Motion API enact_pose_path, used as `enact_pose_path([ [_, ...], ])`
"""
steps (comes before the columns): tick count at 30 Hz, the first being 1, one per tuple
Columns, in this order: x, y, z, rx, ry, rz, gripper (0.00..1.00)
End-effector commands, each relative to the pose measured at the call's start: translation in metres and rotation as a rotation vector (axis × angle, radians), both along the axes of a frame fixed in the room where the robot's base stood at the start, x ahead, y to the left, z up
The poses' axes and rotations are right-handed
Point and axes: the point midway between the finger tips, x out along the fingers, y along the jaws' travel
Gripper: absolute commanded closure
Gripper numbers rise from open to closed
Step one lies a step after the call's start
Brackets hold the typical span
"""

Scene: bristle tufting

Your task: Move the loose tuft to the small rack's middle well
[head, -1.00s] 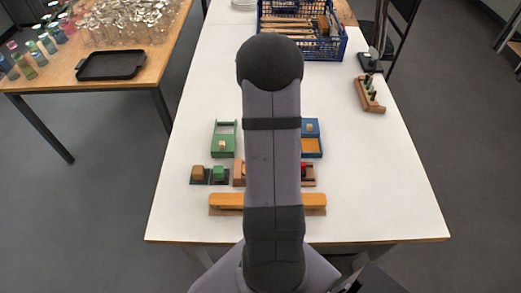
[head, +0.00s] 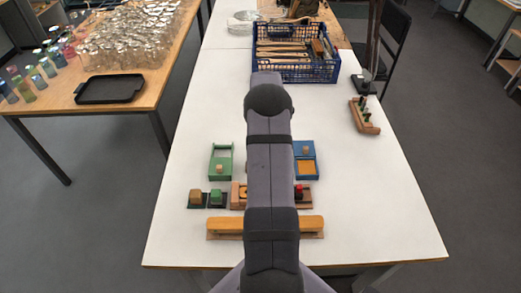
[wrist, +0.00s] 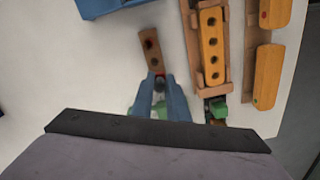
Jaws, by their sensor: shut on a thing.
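My gripper (wrist: 160,82) shows in the wrist view with its two blue fingers close together, shut on a small reddish thing (wrist: 160,75), likely the loose tuft, mostly hidden between the fingertips. The small wooden rack (wrist: 153,38) lies just beyond the fingertips, with two dark wells visible. Its near end is at the fingertips and partly hidden, so I cannot tell whether the tuft touches it. In the head view my arm hides the gripper and the small rack.
Right of the gripper in the wrist view is an orange block with several holes (wrist: 211,45) in a wooden holder, then orange bars (wrist: 268,75). A blue tray (head: 305,160) and green tray (head: 220,163) stand beside my arm. The table's right side is largely clear.

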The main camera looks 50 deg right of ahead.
Motion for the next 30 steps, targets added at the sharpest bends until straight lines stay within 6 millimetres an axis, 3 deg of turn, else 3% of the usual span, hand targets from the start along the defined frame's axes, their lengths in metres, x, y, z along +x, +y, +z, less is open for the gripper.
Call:
enact_pose_path([
  [6,0.005,-0.010,-0.004,0.000,0.000,-0.001,1.00],
  [17,0.006,-0.011,-0.008,0.000,0.000,0.000,1.00],
  [30,0.006,-0.011,-0.037,0.000,0.000,0.000,1.00],
])
